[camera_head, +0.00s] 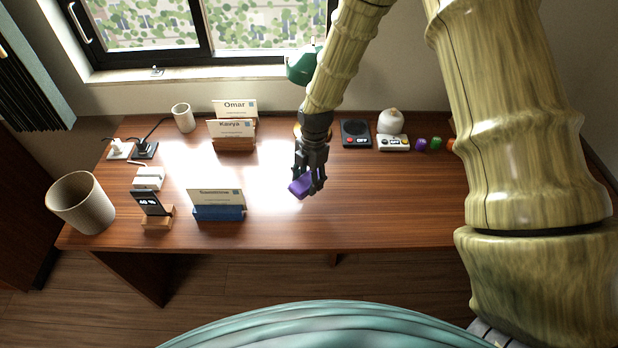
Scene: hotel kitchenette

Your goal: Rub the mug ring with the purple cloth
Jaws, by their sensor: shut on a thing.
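My gripper (310,180) is over the middle of the wooden desk, pointing down, with its fingers shut on the purple cloth (301,187). The cloth is a small folded piece at the fingertips. I cannot tell whether it touches the desk top (370,215) or hangs just above it. No mug ring shows clearly; bright window glare lies on the desk left of the gripper, and the gripper and arm hide part of the surface.
Name card holders stand at the left, one in a blue base (219,213), others behind (233,144). A phone stand (157,215), a white cup (183,118) and a bin (82,203) are farther left. Switch boxes (355,134) stand at the back right. The front middle desk is clear.

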